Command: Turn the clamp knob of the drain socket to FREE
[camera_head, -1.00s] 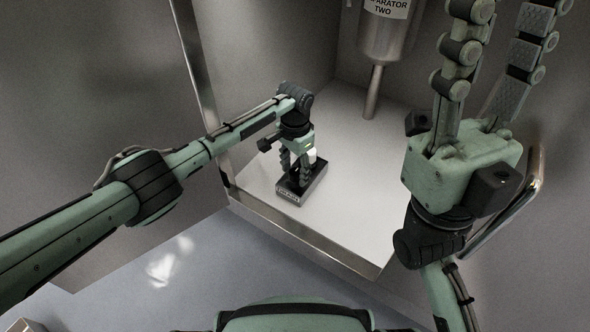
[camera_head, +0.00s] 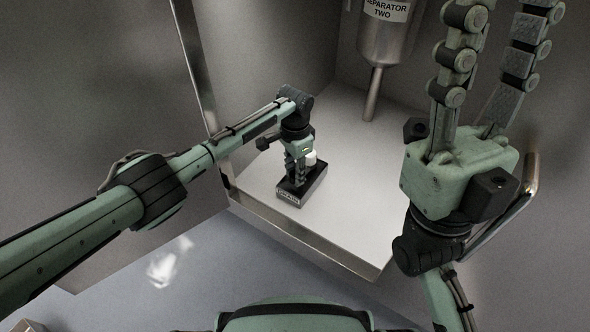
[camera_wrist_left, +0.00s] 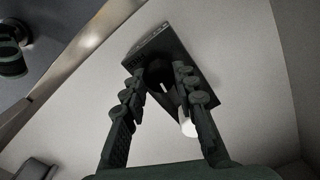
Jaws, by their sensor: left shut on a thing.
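The drain socket is a black block (camera_head: 318,180) with a small pale label on its front face, standing on the light shelf. It also shows in the left wrist view (camera_wrist_left: 172,48). My left gripper (camera_head: 299,180) points down at the top of the block, with its fingers closed in on the dark clamp knob (camera_wrist_left: 160,76). The fingers and shadow hide most of the knob, so I cannot read its setting. A white rounded part (camera_head: 311,157) stands beside the fingers, also in the left wrist view (camera_wrist_left: 188,128). My right gripper (camera_head: 490,70) is raised at the right, fingers apart and empty.
A steel vessel (camera_head: 385,40) labelled SEPARATOR TWO hangs above the shelf, with its pipe (camera_head: 373,95) reaching down behind the block. The shelf (camera_head: 345,210) is clear around the block. Its raised metal front edge (camera_head: 300,238) and the side walls bound the space.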

